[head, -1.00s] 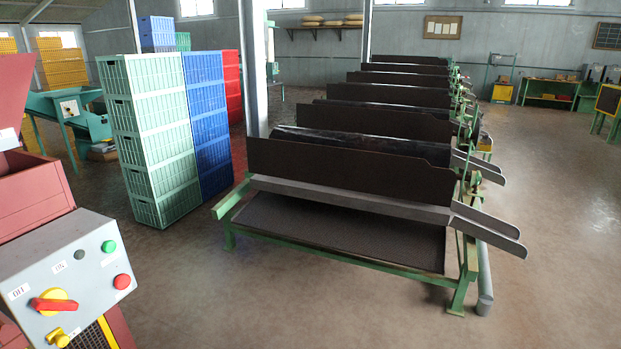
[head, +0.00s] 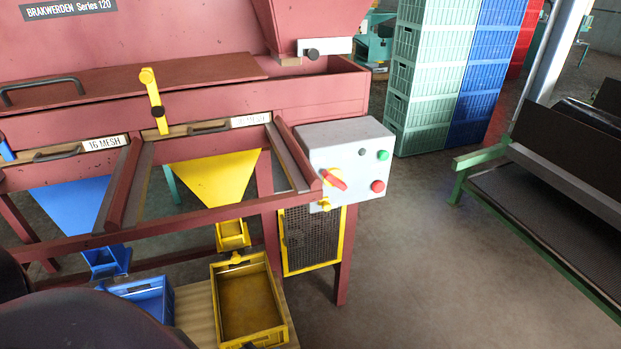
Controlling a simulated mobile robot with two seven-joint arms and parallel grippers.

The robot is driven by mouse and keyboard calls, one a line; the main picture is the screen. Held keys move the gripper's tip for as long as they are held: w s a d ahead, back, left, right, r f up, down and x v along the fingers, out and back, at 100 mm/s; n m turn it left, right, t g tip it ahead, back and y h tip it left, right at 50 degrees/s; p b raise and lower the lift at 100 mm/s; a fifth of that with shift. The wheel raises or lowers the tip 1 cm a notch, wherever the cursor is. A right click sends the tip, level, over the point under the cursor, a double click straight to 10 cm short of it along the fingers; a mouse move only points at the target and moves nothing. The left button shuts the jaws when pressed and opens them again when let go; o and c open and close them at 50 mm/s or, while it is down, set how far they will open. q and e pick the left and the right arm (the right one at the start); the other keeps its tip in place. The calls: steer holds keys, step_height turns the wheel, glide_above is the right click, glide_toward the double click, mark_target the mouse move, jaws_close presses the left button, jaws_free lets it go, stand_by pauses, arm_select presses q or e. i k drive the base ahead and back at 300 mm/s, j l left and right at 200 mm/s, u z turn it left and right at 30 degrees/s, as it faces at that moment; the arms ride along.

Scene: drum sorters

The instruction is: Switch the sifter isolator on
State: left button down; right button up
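The sifter isolator (head: 333,180) is a red rotary handle on a yellow disc, on the front of a grey control box (head: 348,150) at the right end of the red sifter (head: 330,95). Its handle lies slanted, from upper left to lower right in the picture. The ON and OFF labels are too small to read now. A yellow part (head: 325,203) hangs just below the isolator. A green button (head: 382,155), a red button (head: 377,186) and a small dark lamp (head: 362,152) sit to its right. Neither of my grippers is in view.
A yellow tray (head: 280,318) and a blue tray (head: 150,295) stand under the sifter's chutes. A yellow mesh guard (head: 312,240) is below the box. Open floor (head: 440,250) lies to its right, up to the green-framed drum sorter (head: 458,190). Stacked crates (head: 425,75) stand behind.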

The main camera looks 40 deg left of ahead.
mark_target(332, 177)
steer(key=k+u, duration=0.1)
steer(key=u, duration=0.35)
steer(key=k+u, duration=0.1)
steer(key=u, duration=0.35)
